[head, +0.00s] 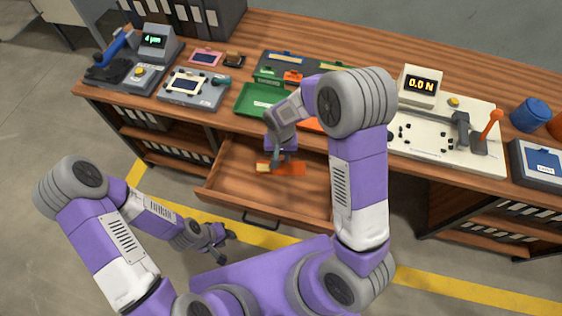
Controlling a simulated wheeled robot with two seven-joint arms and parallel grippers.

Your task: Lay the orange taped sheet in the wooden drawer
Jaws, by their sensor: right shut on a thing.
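The orange taped sheet (294,169) is over the floor of the open wooden drawer (232,187), with a tan strip at its left end. I cannot tell whether it touches the drawer floor. My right gripper (275,164) reaches down into the drawer from above and is shut on the sheet, hiding part of it. The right arm covers the drawer's right side. My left gripper (226,247) is open and empty, low in front of the drawer, left of its dark handle (262,221).
On the bench top (240,85) are a green tray (256,98), a grey device with a green display (154,41), a force tester reading 0.0 N (420,86) and a blue cup (530,114). Shelves flank the drawer. The visible drawer floor around the sheet is clear.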

